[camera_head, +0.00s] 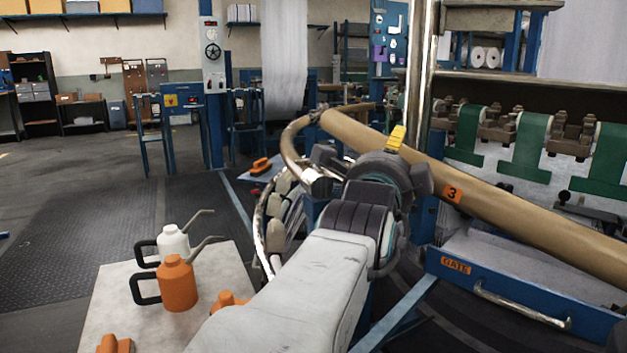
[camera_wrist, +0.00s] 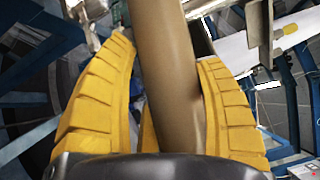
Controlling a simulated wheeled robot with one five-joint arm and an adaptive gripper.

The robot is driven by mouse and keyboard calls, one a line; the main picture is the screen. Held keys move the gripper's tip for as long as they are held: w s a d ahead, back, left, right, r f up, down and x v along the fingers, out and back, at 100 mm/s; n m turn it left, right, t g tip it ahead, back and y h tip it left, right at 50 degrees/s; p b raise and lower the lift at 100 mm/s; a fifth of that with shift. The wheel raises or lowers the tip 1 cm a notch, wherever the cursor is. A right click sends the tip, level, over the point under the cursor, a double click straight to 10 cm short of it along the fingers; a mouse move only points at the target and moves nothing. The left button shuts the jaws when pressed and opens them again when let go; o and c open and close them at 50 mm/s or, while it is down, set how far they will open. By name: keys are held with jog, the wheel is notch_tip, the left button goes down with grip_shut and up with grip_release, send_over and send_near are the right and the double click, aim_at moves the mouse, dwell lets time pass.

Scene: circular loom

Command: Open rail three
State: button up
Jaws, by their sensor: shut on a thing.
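Rail three (camera_head: 520,222) is a long tan bar with an orange label marked 3. It slopes across the head view from upper middle to lower right, in front of the loom. My gripper (camera_head: 397,139) is at the rail, left of the label; my arm and wrist hide much of it, and one yellow finger shows above. In the wrist view the yellow fingers (camera_wrist: 166,56) lie on both sides of the brown rail (camera_wrist: 168,85), shut on it. A curved metal-and-tan piece (camera_head: 290,150) meets the rail's far left end.
A blue gate (camera_head: 462,268) labelled GATE with a metal handle (camera_head: 520,306) lies below the rail. A chrome post (camera_head: 419,75) stands behind my wrist. A bench (camera_head: 115,300) at left holds an orange oil can (camera_head: 176,285) and a white one (camera_head: 173,243). Floor further left is clear.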

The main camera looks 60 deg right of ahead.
jog(key=shift+m, duration=0.4)
jog(key=r, duration=0.2)
jog(key=s+r, duration=0.1)
jog(key=r, duration=0.1)
jog(key=shift+d+r+p, duration=0.1)
jog(key=shift+r+p, duration=0.05)
jog(key=shift+p, duration=0.2)
jog(key=o, duration=1.3)
jog(key=a, duration=0.4)
jog(key=s+a, duration=0.1)
jog(key=a, duration=0.7)
jog(key=shift+s+f, duration=0.25)
jog(key=shift+s, duration=0.15)
